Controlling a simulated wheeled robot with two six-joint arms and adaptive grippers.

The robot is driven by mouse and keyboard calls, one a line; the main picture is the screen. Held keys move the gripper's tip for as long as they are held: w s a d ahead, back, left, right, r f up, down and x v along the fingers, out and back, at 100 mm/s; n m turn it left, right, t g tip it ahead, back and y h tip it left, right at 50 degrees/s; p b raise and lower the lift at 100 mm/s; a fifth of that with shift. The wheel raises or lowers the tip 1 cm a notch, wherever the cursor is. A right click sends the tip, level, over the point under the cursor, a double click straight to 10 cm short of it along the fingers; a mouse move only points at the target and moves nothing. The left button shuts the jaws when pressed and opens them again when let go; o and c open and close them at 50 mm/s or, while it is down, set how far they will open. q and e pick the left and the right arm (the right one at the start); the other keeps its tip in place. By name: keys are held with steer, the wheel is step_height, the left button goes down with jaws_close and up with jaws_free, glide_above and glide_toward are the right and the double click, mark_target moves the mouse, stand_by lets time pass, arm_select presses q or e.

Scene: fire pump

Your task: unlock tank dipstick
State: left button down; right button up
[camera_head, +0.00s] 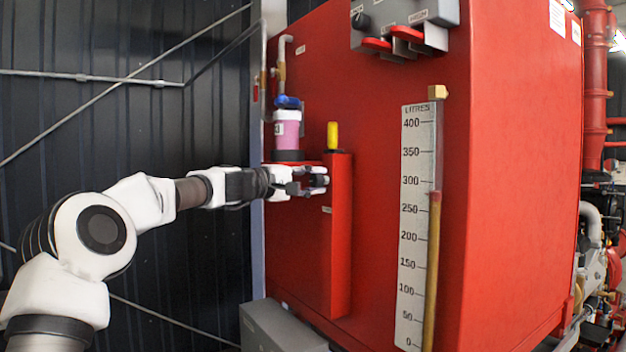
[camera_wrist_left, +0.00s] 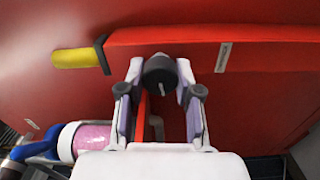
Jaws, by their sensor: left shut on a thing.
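The tank dipstick shows as a yellow handle (camera_head: 333,135) standing out of the top of a narrow red upright housing (camera_head: 341,240) on the tank's side. In the left wrist view the yellow handle (camera_wrist_left: 75,58) lies at the left, with a black collar beside it. My left gripper (camera_head: 318,180) is at the upper part of the housing. In the left wrist view its fingers (camera_wrist_left: 160,85) are shut on a black round knob (camera_wrist_left: 160,71) with a short white mark, at the housing's edge. My right gripper is in neither view.
The large red tank (camera_head: 400,60) fills the middle. A pink and white cylinder (camera_head: 287,132) with a blue top stands close above my left gripper. A level gauge (camera_head: 413,230) marked in litres is to the right. A grey box (camera_head: 280,328) is below.

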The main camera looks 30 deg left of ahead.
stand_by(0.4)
arm_select(q)
steer(key=c, duration=0.9)
jaws_free()
steer(key=shift+c, duration=0.2)
steer(key=shift+o, duration=0.8)
steer(key=shift+w+d, duration=0.15)
steer(key=shift+w, duration=0.05)
steer(key=shift+s, duration=0.1)
steer(key=v, duration=0.7)
steer(key=shift+s, duration=0.2)
